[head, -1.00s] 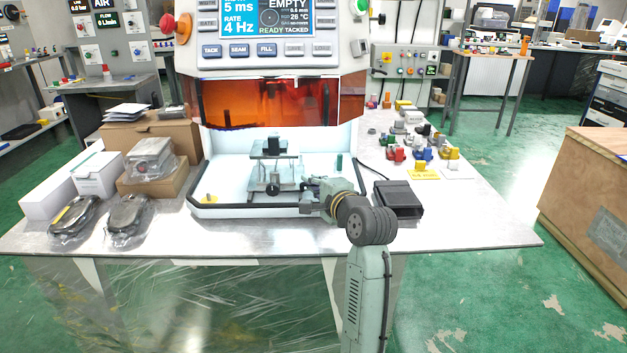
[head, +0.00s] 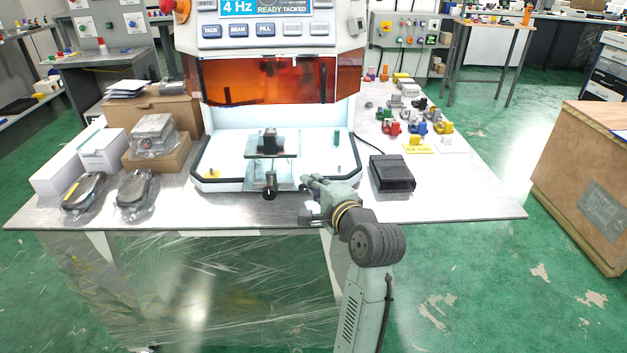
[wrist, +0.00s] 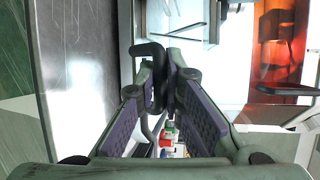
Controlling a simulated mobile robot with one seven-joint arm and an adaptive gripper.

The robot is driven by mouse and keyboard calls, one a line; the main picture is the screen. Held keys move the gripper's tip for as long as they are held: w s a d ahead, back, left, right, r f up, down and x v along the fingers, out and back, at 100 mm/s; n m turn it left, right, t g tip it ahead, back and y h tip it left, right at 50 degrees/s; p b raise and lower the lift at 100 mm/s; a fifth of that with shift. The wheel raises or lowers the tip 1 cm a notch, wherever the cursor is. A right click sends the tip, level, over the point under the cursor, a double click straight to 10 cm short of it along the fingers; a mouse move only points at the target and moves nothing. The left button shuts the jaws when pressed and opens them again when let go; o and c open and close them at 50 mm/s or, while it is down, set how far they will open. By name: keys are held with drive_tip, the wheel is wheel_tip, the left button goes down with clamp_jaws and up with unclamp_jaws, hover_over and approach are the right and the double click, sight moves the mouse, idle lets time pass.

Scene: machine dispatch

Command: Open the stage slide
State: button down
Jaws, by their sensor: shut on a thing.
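The stage slide (head: 288,178) is a pale plate in the machine bay, carrying a dark block and a small platform. It sticks out over the black front rail. A dark handle with a round end (head: 270,190) hangs at its front. My gripper (head: 302,192) comes in from the right, low beside the handle. In the wrist view its purple-padded fingers (wrist: 162,88) close at their tips around a dark bar (wrist: 148,52), which looks like the slide's handle. The exact contact is partly hidden by the fingers.
The black front rail (head: 215,181) borders the bay. A black box (head: 391,173) stands right of my arm, with coloured parts (head: 415,125) behind it. Bagged items (head: 135,193) and boxes (head: 160,155) fill the table's left side. The front table edge is close.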

drive_tip(key=c, duration=2)
unclamp_jaws()
drive_tip(key=shift+o, duration=0.2)
drive_tip(key=v, duration=1.2)
drive_tip(key=shift+d, duration=0.1)
